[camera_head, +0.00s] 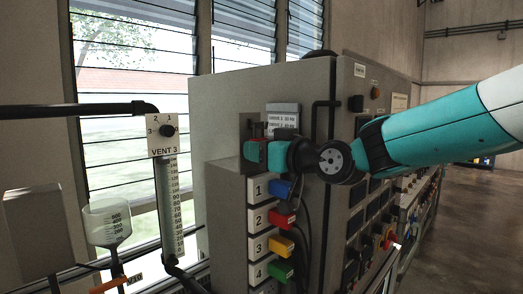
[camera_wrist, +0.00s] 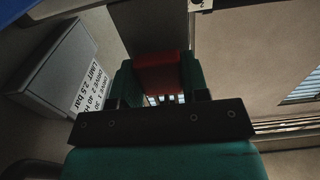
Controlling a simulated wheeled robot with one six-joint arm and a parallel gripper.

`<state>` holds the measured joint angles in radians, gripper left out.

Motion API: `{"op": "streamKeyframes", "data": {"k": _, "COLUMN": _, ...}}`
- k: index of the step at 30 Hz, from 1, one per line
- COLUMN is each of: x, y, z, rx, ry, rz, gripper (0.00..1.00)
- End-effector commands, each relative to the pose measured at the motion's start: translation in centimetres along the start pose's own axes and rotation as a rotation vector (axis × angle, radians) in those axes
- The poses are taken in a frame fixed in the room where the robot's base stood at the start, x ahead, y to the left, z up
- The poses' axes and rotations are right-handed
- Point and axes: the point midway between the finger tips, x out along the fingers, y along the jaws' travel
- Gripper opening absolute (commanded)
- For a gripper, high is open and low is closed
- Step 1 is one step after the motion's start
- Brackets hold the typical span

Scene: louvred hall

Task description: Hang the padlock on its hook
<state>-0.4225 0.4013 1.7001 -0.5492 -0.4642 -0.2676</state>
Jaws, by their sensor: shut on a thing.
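My gripper (camera_head: 264,153) is at the upper part of the grey cabinet, above the numbered plates. Its teal fingers are closed on a red block, which I take to be the padlock (camera_wrist: 162,72). In the wrist view the red block sits between the two green fingers. Its shackle cannot be made out. In the head view the padlock is mostly hidden by the fingers. A dark upright plate (camera_head: 249,125) stands just behind and above the fingers. I cannot make out the hook, nor whether the padlock touches it.
A grey label box (camera_head: 283,116) stands close beside the gripper and also shows in the wrist view (camera_wrist: 55,70). Below are blue (camera_head: 280,189), red (camera_head: 281,218), yellow (camera_head: 281,245) and green (camera_head: 280,271) handles. A dark pipe (camera_head: 316,125) rises at right. A vent gauge (camera_head: 166,190) is left.

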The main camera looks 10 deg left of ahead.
Motion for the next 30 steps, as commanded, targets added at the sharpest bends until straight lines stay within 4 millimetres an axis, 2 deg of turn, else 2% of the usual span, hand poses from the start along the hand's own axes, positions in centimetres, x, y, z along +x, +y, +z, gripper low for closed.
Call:
{"op": "streamKeyframes", "data": {"k": 3, "x": 0.0, "y": 0.0, "z": 0.0, "rx": 0.000, "ry": 0.001, "rz": 0.000, "gripper": 0.00}}
{"op": "streamKeyframes", "data": {"k": 4, "x": 0.0, "y": 0.0, "z": 0.0, "rx": 0.000, "ry": 0.001, "rz": 0.000, "gripper": 0.44}}
{"op": "streamKeyframes", "data": {"k": 7, "x": 0.0, "y": 0.0, "z": 0.0, "rx": 0.000, "ry": 0.001, "rz": 0.000, "gripper": 0.67}}
{"op": "streamKeyframes", "data": {"k": 8, "x": 0.0, "y": 0.0, "z": 0.0, "rx": 0.000, "ry": 0.001, "rz": 0.000, "gripper": 0.71}}
{"op": "streamKeyframes", "data": {"k": 17, "x": -0.3, "y": 0.0, "z": 0.1, "rx": 0.000, "ry": 0.000, "rz": 0.001, "gripper": 0.71}}
{"op": "streamKeyframes", "data": {"k": 30, "x": -5.6, "y": 0.1, "z": 0.4, "rx": -0.001, "ry": 0.002, "rz": 0.002, "gripper": 0.71}}
